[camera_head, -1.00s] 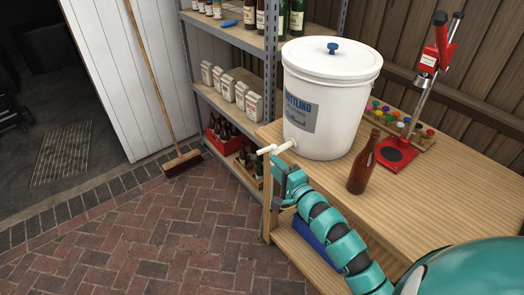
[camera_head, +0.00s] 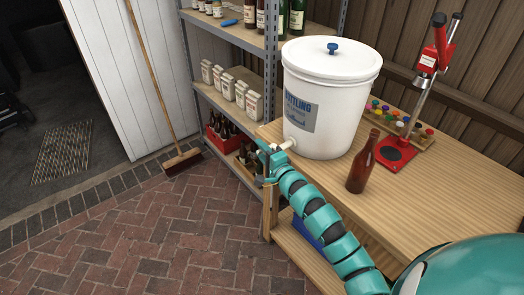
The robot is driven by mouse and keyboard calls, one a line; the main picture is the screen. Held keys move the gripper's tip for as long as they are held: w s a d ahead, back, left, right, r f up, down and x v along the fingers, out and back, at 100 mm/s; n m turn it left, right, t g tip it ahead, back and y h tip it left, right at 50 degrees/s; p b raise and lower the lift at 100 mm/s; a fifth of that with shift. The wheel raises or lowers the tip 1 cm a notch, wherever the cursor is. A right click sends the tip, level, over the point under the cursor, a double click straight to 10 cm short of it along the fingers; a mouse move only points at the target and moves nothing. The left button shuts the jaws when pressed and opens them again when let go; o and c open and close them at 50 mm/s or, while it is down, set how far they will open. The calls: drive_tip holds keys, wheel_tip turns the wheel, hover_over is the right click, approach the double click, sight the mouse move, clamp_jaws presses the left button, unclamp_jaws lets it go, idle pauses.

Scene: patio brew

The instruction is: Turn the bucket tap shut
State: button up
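The white bottling bucket (camera_head: 335,125) with a blue-knobbed lid stands on the wooden bench near its left corner. Its white tap (camera_head: 287,145) sticks out to the left from the low side of the bucket, past the bench edge. My teal gripper (camera_head: 263,160) is at the tap's outer end, and it hides the outer part of the tap and its handle. I cannot tell whether the fingers touch the tap or are closed on it.
A brown bottle (camera_head: 362,163) stands on the bench (camera_head: 455,195) just right of my arm. Metal shelving (camera_head: 225,105) stands close behind my gripper.

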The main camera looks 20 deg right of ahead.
clamp_jaws()
